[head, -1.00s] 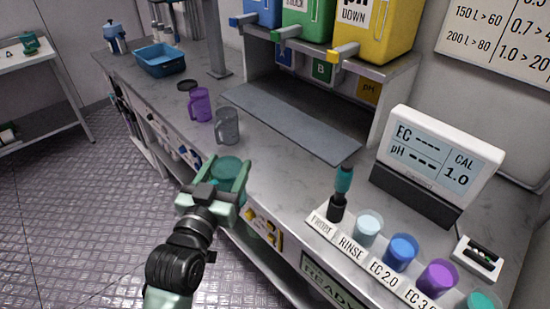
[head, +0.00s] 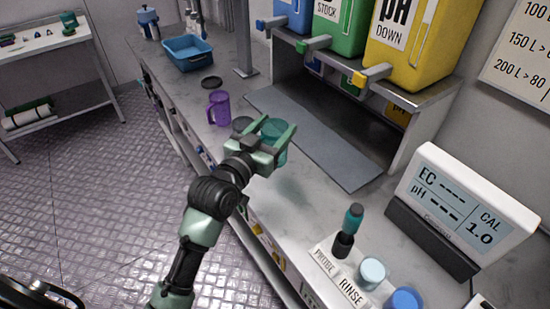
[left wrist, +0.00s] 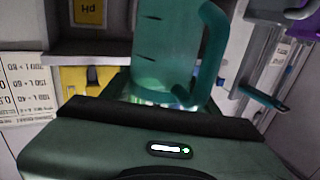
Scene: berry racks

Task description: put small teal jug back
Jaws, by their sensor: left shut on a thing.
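The small teal jug (head: 273,128) is see-through and is held in my left gripper (head: 274,147) above the front of the grey counter. The green fingers cover part of it in the head view. In the left wrist view the teal jug (left wrist: 163,50) fills the upper middle, with dark marks on its wall and its handle at the right. A grey jug (head: 240,124) on the counter is mostly hidden behind the gripper. A purple jug (head: 218,107) stands beyond it. My right gripper is not in view.
A grey mat (head: 310,135) lies under the shelf with the canisters. A blue tub (head: 188,54) and a dark disc (head: 211,82) are farther back. A probe (head: 348,230), cups and a meter (head: 465,210) stand at the right. Bare counter lies between gripper and probe.

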